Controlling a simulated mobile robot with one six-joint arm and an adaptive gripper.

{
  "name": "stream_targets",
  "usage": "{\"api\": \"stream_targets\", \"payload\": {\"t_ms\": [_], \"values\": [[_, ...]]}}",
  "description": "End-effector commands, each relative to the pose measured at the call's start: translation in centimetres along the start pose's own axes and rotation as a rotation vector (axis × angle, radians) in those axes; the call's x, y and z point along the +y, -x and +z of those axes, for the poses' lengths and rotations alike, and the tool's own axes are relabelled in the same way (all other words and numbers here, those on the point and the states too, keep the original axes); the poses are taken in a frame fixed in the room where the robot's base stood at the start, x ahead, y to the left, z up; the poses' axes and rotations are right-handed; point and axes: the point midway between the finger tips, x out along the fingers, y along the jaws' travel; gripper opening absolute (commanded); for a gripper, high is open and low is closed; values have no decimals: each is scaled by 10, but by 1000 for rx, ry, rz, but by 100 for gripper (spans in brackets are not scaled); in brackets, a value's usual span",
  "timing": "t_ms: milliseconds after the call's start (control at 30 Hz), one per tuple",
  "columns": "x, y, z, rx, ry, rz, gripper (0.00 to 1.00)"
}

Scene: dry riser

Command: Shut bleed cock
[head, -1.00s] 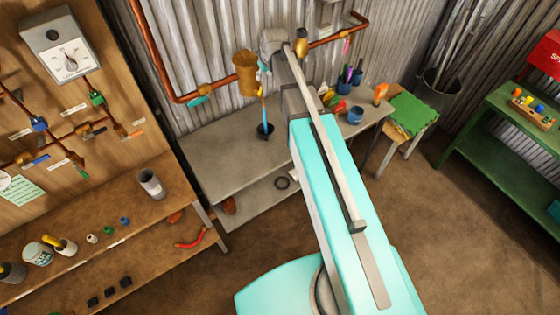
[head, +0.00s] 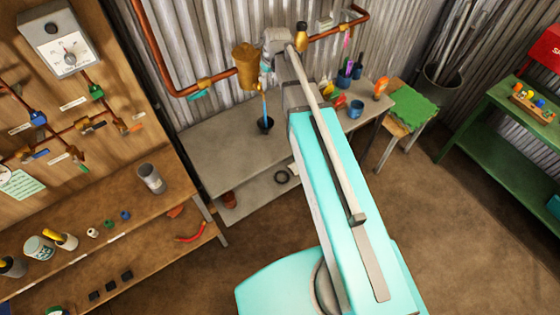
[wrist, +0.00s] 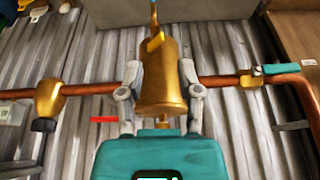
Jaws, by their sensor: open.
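A brass cylinder (wrist: 163,75) hangs on the copper pipe in the middle of the wrist view; it also shows in the head view (head: 246,62). A small yellow lever (wrist: 155,40) sits at its end. A thin blue stream (wrist: 154,14) extends past the lever; in the head view, the blue stream (head: 264,104) runs down to a black cup (head: 265,126). My gripper (wrist: 160,68) is open, with one finger on each side of the cylinder. I cannot tell whether the fingers touch it. The gripper is small and partly hidden by my arm in the head view.
The copper pipe (wrist: 80,89) crosses the corrugated wall, with a teal-handled valve (wrist: 282,69) and a brass fitting (wrist: 48,98). A grey bench (head: 215,150) stands below.

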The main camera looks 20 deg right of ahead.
Motion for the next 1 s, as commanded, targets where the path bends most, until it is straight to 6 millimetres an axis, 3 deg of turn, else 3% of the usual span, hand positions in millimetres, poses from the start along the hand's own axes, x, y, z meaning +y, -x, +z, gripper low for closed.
{"api": "stream_targets", "payload": {"t_ms": [1000], "values": [[-28, -67, 102, -124, -94, 5, 46]]}}
